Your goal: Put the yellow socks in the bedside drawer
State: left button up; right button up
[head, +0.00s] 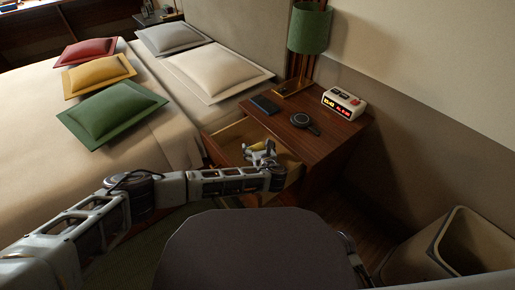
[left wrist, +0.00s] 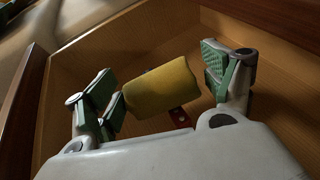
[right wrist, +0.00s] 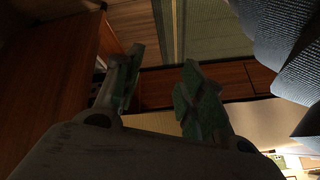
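The yellow socks (left wrist: 160,88), a rolled bundle, lie in the open bedside drawer (head: 243,132) in the left wrist view. My left gripper (head: 262,152) reaches down into the drawer. Its green-padded fingers are spread on either side of the socks, with a clear gap on the right; the left finger is close to the bundle, and I cannot tell whether it touches. In the head view the socks are hidden by the gripper. My right gripper (right wrist: 160,70) is open and empty, low beside dark wooden furniture; it is not clear in the head view.
On the nightstand (head: 325,143) are a lamp (head: 309,32), a dark box-like item (head: 265,105), a round black device (head: 304,122) and an alarm clock (head: 343,103). A small red object (left wrist: 180,117) lies in the drawer. The bed (head: 60,150) is left; a bin (head: 440,250) stands right.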

dwell(0.4)
pick_arm(q)
jog(key=shift+r, duration=0.65)
jog(key=p+v, duration=0.4)
jog(key=v, duration=0.8)
pick_arm(e)
notch_tip(320, 180, up, 9)
jog(key=s+d+g+h, duration=0.1)
jog(key=d, duration=0.1)
jog(key=shift+d+n+g, duration=0.3)
jog(key=shift+g, duration=0.1)
pick_arm(q)
jog(key=shift+f, duration=0.1)
pick_arm(e)
jog(key=shift+s+r, duration=0.1)
